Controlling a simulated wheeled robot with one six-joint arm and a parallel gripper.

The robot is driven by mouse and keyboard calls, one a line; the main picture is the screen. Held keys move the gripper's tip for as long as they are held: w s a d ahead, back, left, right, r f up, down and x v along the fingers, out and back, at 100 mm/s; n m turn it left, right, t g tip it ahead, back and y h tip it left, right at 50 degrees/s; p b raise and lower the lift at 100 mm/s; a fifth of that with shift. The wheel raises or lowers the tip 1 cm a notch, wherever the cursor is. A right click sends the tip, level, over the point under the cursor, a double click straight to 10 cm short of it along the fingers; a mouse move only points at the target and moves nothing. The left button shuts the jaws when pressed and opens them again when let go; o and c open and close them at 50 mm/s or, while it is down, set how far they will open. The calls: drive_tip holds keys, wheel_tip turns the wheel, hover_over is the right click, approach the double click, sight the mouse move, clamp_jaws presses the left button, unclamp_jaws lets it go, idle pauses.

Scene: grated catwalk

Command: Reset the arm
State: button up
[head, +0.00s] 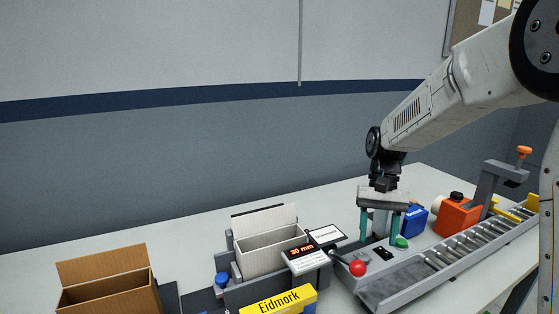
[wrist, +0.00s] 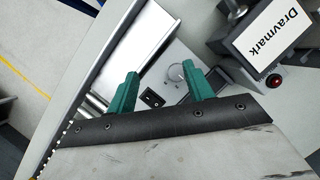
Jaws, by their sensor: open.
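My gripper (head: 380,228) hangs at the end of my arm, pointing down over the right part of the bench. Its two teal fingers are spread apart. In the wrist view the fingers of my gripper (wrist: 160,78) stand apart with nothing between them but the grey machine surface and a small ring-like fitting (wrist: 175,73) beyond. In the head view the fingertips are close to a grey machine panel with a green button (head: 402,243); whether they touch it I cannot tell.
A roller conveyor (head: 450,256) runs along the right, with an orange device (head: 457,218) and blue box (head: 416,220) behind. Left are a red knob (head: 357,268), a "30 mm" display (head: 303,257), a pale open box (head: 268,252), yellow "Eidmork" box (head: 278,301) and open cardboard box (head: 108,291).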

drive_tip(key=s+r+n+t, duration=0.1)
drive_tip(key=s+r, duration=0.3)
drive_tip(key=s, duration=0.9)
drive_tip(key=s+d+r+n+t+h, duration=0.1)
drive_tip(key=s+r+t, duration=0.3)
drive_tip(key=s, duration=1)
drive_tip(key=shift+d+n+t, duration=0.15)
drive_tip(key=shift+n+t, duration=0.15)
drive_tip(key=shift+n, duration=0.1)
